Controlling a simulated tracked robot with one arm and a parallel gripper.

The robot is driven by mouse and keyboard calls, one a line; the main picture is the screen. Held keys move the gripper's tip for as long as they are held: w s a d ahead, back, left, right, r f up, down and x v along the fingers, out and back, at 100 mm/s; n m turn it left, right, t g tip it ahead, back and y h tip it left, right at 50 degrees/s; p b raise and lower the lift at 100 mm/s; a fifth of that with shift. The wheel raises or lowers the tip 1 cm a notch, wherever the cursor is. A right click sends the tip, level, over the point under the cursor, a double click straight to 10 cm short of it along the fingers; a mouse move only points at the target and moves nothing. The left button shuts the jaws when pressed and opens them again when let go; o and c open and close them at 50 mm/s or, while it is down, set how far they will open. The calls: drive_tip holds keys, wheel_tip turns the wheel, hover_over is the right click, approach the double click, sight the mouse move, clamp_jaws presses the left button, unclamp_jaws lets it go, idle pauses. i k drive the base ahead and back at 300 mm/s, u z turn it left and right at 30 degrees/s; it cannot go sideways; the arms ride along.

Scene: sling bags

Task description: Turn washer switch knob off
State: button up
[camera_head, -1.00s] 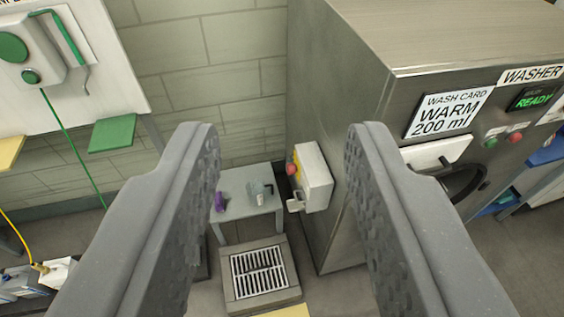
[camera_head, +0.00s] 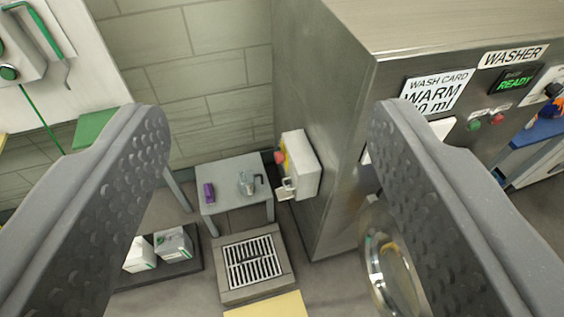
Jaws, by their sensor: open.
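The washer (camera_head: 345,130) is a brushed-metal cabinet at the right, with a lit green READY display (camera_head: 515,82). A white switch box (camera_head: 301,165) is fixed to its left side. A red knob (camera_head: 280,157) over a yellow patch shows on the box's far face, seen edge-on, so its setting cannot be told. A hasp or padlock-like part (camera_head: 286,189) hangs below it. A black knob (camera_head: 553,90) on a white plate shows at the right edge of the washer front. My gripper (camera_head: 267,115) is open and empty, with the box visible between its fingers, apart from them.
A small grey table (camera_head: 232,168) holds a purple item (camera_head: 208,192) and a clear jug (camera_head: 246,183). A floor drain (camera_head: 254,262) lies in front of it. White boxes (camera_head: 172,244) sit on a dark tray at lower left. The round washer door (camera_head: 388,262) is partly behind my right finger.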

sight(280, 156)
drive_tip(key=u, duration=0.55)
drive_tip(key=i, duration=1.1)
drive_tip(key=u, duration=0.05)
